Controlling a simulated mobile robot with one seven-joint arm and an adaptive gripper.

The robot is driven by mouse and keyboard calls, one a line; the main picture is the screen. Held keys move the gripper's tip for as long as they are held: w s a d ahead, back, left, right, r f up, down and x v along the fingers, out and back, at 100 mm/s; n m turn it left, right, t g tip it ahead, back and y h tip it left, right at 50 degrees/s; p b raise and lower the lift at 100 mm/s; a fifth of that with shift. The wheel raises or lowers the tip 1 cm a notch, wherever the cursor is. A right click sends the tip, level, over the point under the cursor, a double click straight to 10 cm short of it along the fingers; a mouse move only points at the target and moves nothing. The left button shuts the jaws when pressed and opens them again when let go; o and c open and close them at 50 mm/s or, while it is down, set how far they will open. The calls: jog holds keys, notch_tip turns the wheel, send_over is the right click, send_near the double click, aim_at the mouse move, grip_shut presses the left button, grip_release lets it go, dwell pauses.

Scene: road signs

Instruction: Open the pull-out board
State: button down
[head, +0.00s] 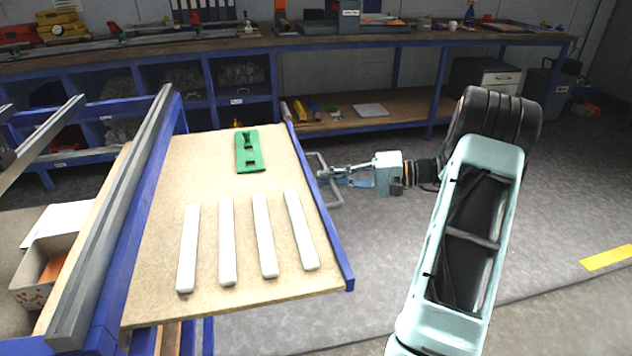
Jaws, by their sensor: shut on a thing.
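The pull-out board (165,165) is a light brown panel with a blue front edge (321,212). It extends to the right from under a blue frame with grey rails. A grey bow handle (335,188) sits on the outer side of the blue edge. My gripper (326,177) comes from the right and is shut on the handle. Its fingertips are small in the picture, and the exact contact is hard to see.
Several white bars (227,242) and a green piece (249,151) lie on the board. A blue workbench (225,47) with shelves runs along the back. An open box (42,270) stands at the left. The grey floor (300,335) right of the board is clear apart from my arm.

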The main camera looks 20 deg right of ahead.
jog(key=shift+d, duration=0.25)
jog(key=c, duration=2)
grip_release()
jog(key=shift+s, duration=0.1)
jog(key=v, duration=1.2)
jog(key=shift+f, duration=0.1)
